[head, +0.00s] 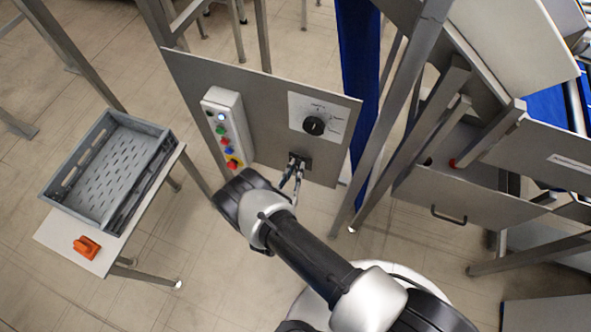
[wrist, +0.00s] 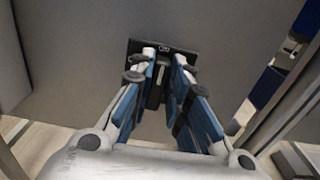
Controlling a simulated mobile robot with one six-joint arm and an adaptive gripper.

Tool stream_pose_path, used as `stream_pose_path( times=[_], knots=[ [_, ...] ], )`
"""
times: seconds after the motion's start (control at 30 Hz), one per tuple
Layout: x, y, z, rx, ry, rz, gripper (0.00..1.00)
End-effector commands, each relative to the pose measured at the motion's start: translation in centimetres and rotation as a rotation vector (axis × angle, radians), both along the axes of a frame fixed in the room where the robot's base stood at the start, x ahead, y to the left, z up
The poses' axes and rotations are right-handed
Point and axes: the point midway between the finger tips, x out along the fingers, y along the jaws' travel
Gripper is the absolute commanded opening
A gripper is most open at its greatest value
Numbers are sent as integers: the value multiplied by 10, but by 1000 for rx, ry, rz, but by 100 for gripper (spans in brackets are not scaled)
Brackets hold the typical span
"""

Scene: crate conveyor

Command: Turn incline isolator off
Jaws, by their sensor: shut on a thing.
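The isolator is a small dark plate (head: 306,161) low on the grey panel, below the dial; it also shows in the wrist view (wrist: 134,46) with a small light mark at its top. A dark upright lever (wrist: 156,84) stands out from the plate between my fingers. My gripper (head: 293,172) reaches up to the plate, and its blue-padded fingers (wrist: 168,72) are shut on the lever. The fingers hide part of the plate and lever. I cannot read any on or off marking.
Above the isolator is a black dial (head: 314,126) on a white card. A button box (head: 229,128) with several coloured buttons is left of it. A grey crate (head: 75,205) and an orange object (head: 87,247) sit on a side table. Metal posts (head: 400,120) stand close to the right.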

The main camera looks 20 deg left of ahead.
Motion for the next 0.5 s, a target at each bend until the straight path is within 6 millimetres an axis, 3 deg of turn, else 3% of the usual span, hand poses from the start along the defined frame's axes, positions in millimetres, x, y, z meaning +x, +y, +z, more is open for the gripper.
stream_pose_path(
  times=[0.5],
  knots=[
    [0,2,-3,-119,9,-1,0]
  ],
)
